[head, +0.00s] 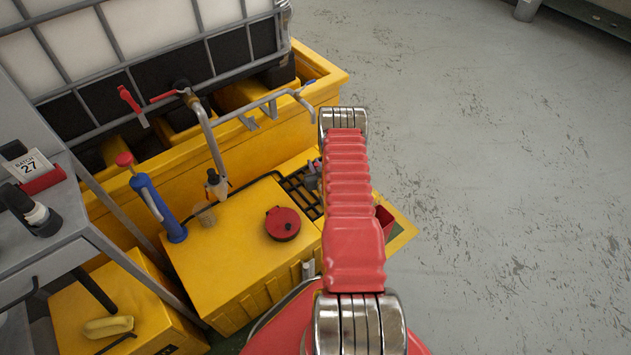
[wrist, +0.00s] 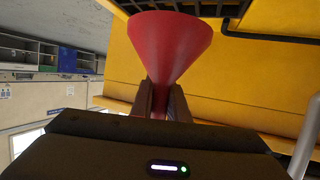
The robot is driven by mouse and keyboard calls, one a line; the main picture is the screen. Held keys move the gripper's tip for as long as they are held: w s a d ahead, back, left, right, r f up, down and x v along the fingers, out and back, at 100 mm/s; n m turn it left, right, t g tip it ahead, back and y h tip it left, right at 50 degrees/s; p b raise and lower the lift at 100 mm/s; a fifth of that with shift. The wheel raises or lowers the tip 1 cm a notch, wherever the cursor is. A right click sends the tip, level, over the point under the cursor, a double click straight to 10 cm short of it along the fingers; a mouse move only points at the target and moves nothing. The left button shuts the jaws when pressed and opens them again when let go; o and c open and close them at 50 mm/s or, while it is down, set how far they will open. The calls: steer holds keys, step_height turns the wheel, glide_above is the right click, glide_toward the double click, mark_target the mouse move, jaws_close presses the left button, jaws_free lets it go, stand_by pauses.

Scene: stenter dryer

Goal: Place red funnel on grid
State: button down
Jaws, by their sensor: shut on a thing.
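The red funnel (wrist: 170,45) shows in the wrist view with its wide mouth away from my gripper. My gripper (wrist: 162,98) is shut on its narrow stem, with one dark finger on each side. In the head view my red arm covers most of the gripper. A small dark red patch shows right of the arm there, and I cannot tell whether it is the funnel. The black grid (head: 297,188) lies at the back right of the yellow unit, partly hidden by my arm. A strip of grid (wrist: 190,9) shows beyond the funnel in the wrist view.
The yellow unit (head: 215,265) carries a red round cap (head: 282,224), a blue hand pump (head: 158,208) and a dispensing nozzle (head: 216,185). A bent metal pipe (head: 208,135) rises close to the grid. A caged white tank (head: 150,30) stands behind. The floor at right is clear.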

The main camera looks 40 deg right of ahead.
steer(key=shift+f, duration=2.15)
steer(key=shift+f, duration=0.1)
steer(key=shift+f, duration=2)
steer(key=shift+f, duration=0.2)
steer(key=c, duration=1.7)
jaws_free()
steer(key=shift+r, duration=0.15)
steer(key=shift+v, duration=6.05)
